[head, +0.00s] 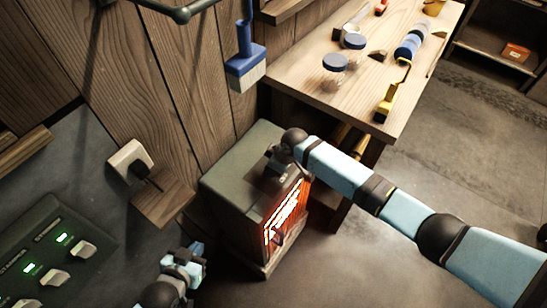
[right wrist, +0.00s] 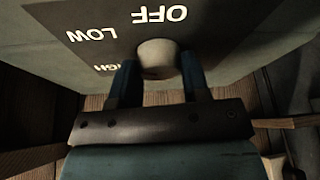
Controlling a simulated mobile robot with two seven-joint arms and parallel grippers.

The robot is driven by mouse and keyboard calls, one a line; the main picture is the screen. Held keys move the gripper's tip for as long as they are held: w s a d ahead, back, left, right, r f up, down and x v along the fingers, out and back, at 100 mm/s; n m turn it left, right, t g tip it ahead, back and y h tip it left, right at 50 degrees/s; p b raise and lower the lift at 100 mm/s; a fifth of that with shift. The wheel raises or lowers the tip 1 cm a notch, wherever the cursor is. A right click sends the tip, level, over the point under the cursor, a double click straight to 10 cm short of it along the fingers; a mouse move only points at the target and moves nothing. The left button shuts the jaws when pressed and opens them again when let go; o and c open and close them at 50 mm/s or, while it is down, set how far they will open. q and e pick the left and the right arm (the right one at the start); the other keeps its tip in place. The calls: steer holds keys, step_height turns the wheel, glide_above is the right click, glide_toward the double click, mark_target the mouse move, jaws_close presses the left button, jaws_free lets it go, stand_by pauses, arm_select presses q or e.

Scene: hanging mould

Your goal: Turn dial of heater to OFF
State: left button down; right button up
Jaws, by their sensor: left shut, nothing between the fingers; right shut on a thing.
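The heater (head: 228,178) is a dark green-grey box with an orange glowing front grille, standing on the floor against the wood wall. My right arm reaches over it from the right, and its hand hides most of the dial in the head view. In the right wrist view the round, pale dial (right wrist: 157,52) sits between the two blue fingers of my right gripper (right wrist: 157,78), which is shut on it. The labels OFF, LOW and a partly covered HIGH show around the dial; its pointer cannot be made out. My left gripper (head: 188,265) is shut and empty at lower left, apart from the heater.
A wooden workbench (head: 300,88) with jars, tape and a yellow-handled tool stands behind the heater. A blue brush (head: 245,68) hangs on the wall. A switch panel (head: 45,260) with green lights and a small wooden shelf (head: 163,200) are at left. Open floor lies at right.

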steer(key=m+p, duration=0.2)
steer(key=m+t+h+p, duration=0.1)
steer(key=m+p, duration=0.2)
steer(key=shift+s+a+r+m+t, duration=0.1)
steer(key=shift+s+r+m+t, duration=0.1)
steer(key=shift+m+t, duration=0.1)
steer(key=shift+m+h+p, duration=0.4)
steer(key=shift+m+p, duration=0.2)
steer(key=shift+m, duration=0.2)
steer(key=shift+f+m+t+h+p, duration=0.15)
steer(key=shift+m+t+h+p, duration=0.3)
steer(key=shift+m, duration=0.65)
steer(key=shift+m+h, duration=0.25)
steer(key=shift+m, duration=0.55)
steer(key=o, duration=0.9)
steer(key=shift+w, duration=0.1)
steer(key=shift+p, duration=0.3)
